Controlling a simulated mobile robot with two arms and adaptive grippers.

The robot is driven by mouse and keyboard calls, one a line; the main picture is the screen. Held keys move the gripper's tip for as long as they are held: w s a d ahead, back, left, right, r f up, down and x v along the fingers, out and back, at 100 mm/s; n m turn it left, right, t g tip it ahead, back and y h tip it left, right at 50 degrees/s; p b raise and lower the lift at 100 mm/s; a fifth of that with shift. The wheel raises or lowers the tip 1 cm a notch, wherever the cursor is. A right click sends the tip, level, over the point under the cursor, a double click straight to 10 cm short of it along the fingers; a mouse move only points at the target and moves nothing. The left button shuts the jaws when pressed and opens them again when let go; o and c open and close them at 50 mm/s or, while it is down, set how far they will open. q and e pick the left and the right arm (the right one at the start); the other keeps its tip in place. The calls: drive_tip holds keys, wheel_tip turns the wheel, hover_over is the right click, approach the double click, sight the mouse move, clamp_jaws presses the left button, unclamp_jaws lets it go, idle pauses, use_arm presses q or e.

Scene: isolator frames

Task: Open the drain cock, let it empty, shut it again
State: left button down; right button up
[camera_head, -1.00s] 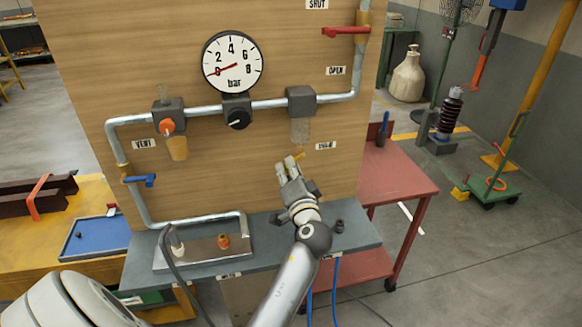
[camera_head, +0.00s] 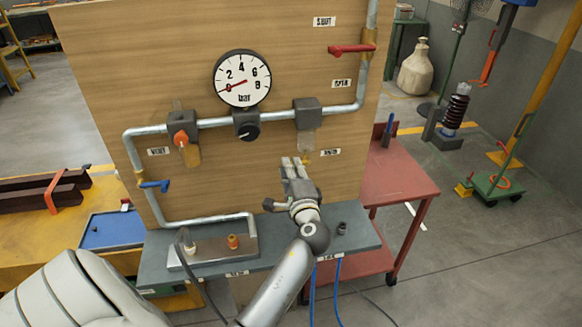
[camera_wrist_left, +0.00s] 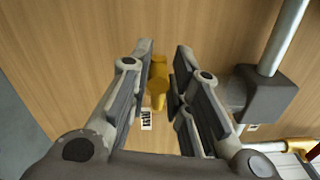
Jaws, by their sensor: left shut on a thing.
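The yellow drain cock (camera_head: 307,160) is below the clear bowl (camera_head: 306,140) on the right of the pipe run, beside a small label (camera_head: 330,152). In the left wrist view, the yellow cock (camera_wrist_left: 158,85) is between the two fingers, with a label (camera_wrist_left: 146,120) just behind it. My left gripper (camera_head: 296,163) reaches up to the cock from below and is shut on it. The fingers partly hide the cock in the head view, and I cannot tell which way its handle is set. My right gripper is not in view.
The pressure gauge (camera_head: 241,78) has its red needle near 0. A black knob (camera_head: 248,131), an orange knob (camera_head: 181,138), a blue lever (camera_head: 153,185) and a red lever (camera_head: 351,48) stand out from the wooden panel (camera_head: 290,25). A grey shelf (camera_head: 345,240) is below.

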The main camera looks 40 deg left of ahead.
use_arm(q)
drive_tip(key=shift+d+f, duration=0.1)
drive_tip(key=shift+f, duration=0.35)
drive_tip(key=c, duration=1.5)
unclamp_jaws()
drive_tip(key=shift+o, duration=0.4)
drive_tip(key=shift+r, duration=0.2)
drive_tip(key=v, duration=1.2)
